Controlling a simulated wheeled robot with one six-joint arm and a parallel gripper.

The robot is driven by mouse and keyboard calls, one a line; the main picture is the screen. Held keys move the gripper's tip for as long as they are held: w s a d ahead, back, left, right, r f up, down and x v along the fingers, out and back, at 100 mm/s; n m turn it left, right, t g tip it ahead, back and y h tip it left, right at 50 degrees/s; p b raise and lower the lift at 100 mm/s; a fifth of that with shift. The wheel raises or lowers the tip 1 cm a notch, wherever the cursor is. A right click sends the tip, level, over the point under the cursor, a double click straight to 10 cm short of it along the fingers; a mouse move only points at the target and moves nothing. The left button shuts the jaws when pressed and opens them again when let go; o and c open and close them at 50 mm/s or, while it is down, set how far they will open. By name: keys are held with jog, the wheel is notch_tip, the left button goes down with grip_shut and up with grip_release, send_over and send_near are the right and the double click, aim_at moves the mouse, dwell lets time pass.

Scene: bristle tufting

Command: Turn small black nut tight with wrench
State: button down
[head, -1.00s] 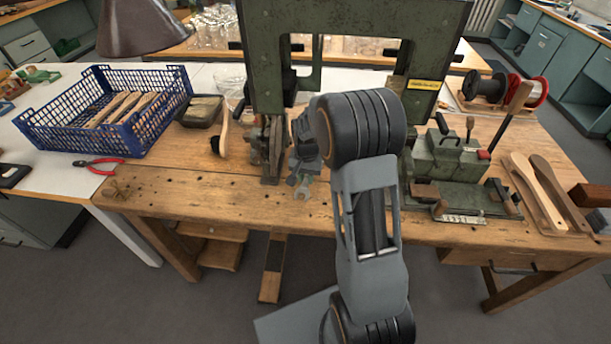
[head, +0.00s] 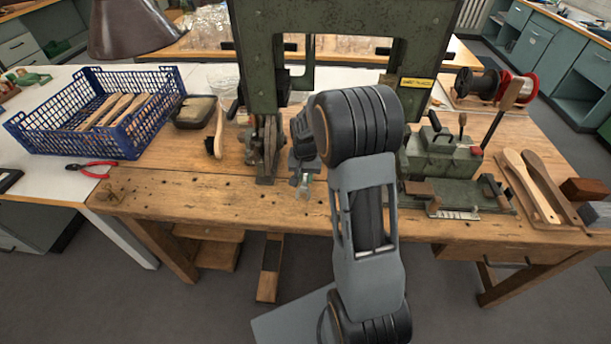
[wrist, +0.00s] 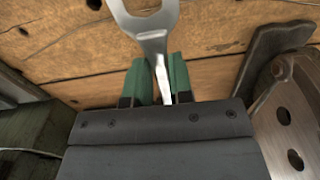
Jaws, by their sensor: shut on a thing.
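My gripper (wrist: 161,82) is shut on a silver open-ended wrench (wrist: 153,38), with green finger pads on both sides of its shaft. The wrench's open jaw points away from my gripper, over the wooden bench top. In the head view my gripper (head: 302,177) hangs near the front of the bench, just right of the green machine's lower metal parts (head: 264,150). The wrench (head: 303,193) shows small below it there. I cannot make out the small black nut in either view, and nothing shows in the wrench's jaw.
In the wrist view a metal plate with holes (wrist: 292,128) and a dark lever (wrist: 268,58) are close on the right. A green vise-like fixture (head: 445,165) stands right of my arm. A blue crate (head: 97,112) and red-handled pliers (head: 92,169) are at the left.

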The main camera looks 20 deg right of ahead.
jog(key=shift+r+p, duration=2.05)
jog(key=shift+r, duration=0.85)
